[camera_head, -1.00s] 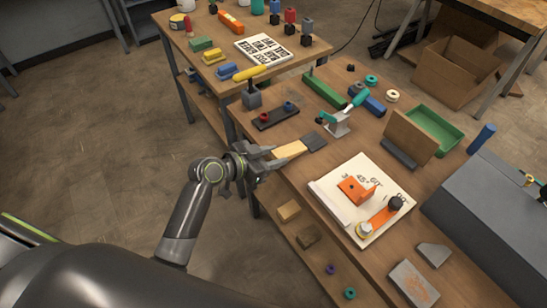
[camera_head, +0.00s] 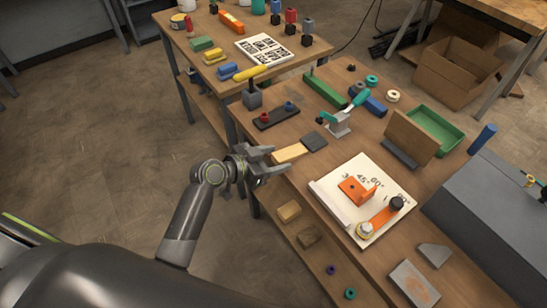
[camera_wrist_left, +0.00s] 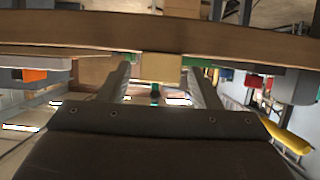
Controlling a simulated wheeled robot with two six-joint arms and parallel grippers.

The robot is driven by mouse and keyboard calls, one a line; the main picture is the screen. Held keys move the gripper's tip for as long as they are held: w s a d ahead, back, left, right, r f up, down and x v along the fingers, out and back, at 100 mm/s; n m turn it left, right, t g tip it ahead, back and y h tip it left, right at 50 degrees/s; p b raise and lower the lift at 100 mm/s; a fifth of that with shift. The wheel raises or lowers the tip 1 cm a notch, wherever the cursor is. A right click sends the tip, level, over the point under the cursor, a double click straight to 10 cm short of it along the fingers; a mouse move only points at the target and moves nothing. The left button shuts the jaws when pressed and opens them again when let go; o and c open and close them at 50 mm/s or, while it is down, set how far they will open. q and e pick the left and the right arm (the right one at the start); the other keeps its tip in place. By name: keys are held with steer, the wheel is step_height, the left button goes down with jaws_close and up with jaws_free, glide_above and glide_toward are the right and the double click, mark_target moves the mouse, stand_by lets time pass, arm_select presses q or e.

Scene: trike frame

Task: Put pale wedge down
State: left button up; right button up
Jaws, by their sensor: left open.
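The pale wedge (camera_head: 289,153) lies on the wooden bench top near its left edge, beside a dark grey block (camera_head: 314,141). My left gripper (camera_head: 279,159) is open and empty, just off the bench edge on the near left side of the wedge. In the left wrist view the wedge (camera_wrist_left: 161,68) shows end-on ahead, between the two spread fingers (camera_wrist_left: 160,82) and beyond their tips. My right gripper is not in view.
A white angle board (camera_head: 345,216) with an orange bracket lies to the right. A teal-handled clamp (camera_head: 340,120) and a dark peg strip (camera_head: 276,117) stand behind the wedge. Wood blocks (camera_head: 289,211) lie on the lower shelf.

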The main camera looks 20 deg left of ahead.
arm_select(q)
steer(key=shift+s+a+r, duration=0.15)
steer(key=shift+s+a, duration=0.1)
steer(key=shift+s, duration=0.05)
steer(key=b+v, duration=0.1)
steer(key=v, duration=1)
steer(key=shift+s+r, duration=0.1)
steer(key=a+f+n+g+y, duration=0.1)
steer(key=a+f+n+y, duration=0.2)
steer(key=f, duration=0.5)
steer(key=a+f+n+y, duration=0.2)
steer(key=a+f, duration=0.3)
steer(key=f, duration=0.4)
steer(key=s+a+f+n+g+y, duration=0.15)
steer(key=s+f, duration=0.25)
steer(key=f, duration=0.4)
steer(key=s+a+f+n+g+y, duration=0.1)
steer(key=s+a+f, duration=0.25)
steer(key=f, duration=0.45)
steer(key=s+d+f+g, duration=0.1)
steer(key=s+f+g, duration=0.1)
steer(key=s+f, duration=0.3)
steer(key=s+d+f+g+y, duration=0.1)
steer(key=s+f, duration=0.5)
steer(key=s, duration=0.7)
steer(key=s+d+f+g, duration=0.2)
steer(key=s+f, duration=0.4)
steer(key=s, duration=0.4)
steer(key=shift+n+g+y, duration=0.35)
steer(key=shift+g, duration=0.1)
